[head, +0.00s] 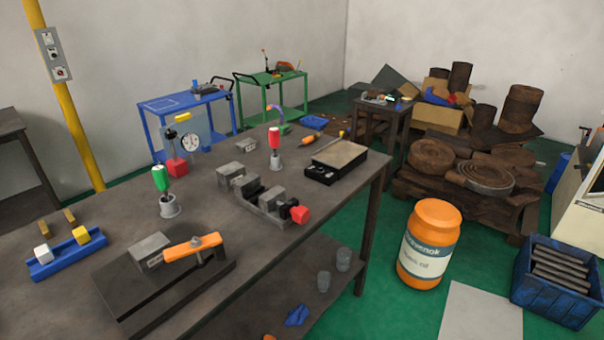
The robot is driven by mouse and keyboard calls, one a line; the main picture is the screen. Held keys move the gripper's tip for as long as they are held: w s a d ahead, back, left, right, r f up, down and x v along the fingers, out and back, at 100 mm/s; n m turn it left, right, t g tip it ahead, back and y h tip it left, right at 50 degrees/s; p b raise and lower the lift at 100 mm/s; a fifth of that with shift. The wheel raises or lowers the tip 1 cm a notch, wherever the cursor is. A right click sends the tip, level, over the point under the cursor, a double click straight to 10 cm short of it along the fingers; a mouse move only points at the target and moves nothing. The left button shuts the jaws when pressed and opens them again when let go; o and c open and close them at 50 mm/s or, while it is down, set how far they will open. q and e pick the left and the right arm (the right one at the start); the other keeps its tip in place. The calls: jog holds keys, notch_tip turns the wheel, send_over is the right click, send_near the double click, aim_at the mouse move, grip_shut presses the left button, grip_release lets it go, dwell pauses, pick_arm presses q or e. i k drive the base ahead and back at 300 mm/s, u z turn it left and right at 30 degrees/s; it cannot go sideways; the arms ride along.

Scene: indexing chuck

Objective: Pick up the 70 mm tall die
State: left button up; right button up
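Neither of my grippers shows in the head view. I cannot tell by sight which thing is the 70 mm tall die. A blue rack (68,258) at the table's left holds a white block (43,254) and a yellow block (81,235). A grey block (149,250) sits on the dark plate fixture (165,290) beside an orange-handled clamp (194,247). Another grey block (230,172) stands by the grey vise-like device (262,200) with a red end piece (300,214). A low grey block (246,144) lies farther back.
A green-topped tool (161,184) and a red-topped tool (275,145) stand upright in grey holders. A dial gauge (190,142) with a red block (176,167) stands at the back. A black tray (335,162) lies near the right edge.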

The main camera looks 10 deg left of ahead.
aim_at(228, 175)
jog(key=z, duration=1.05)
jog(key=i, duration=1.2)
jog(key=u, duration=2.3)
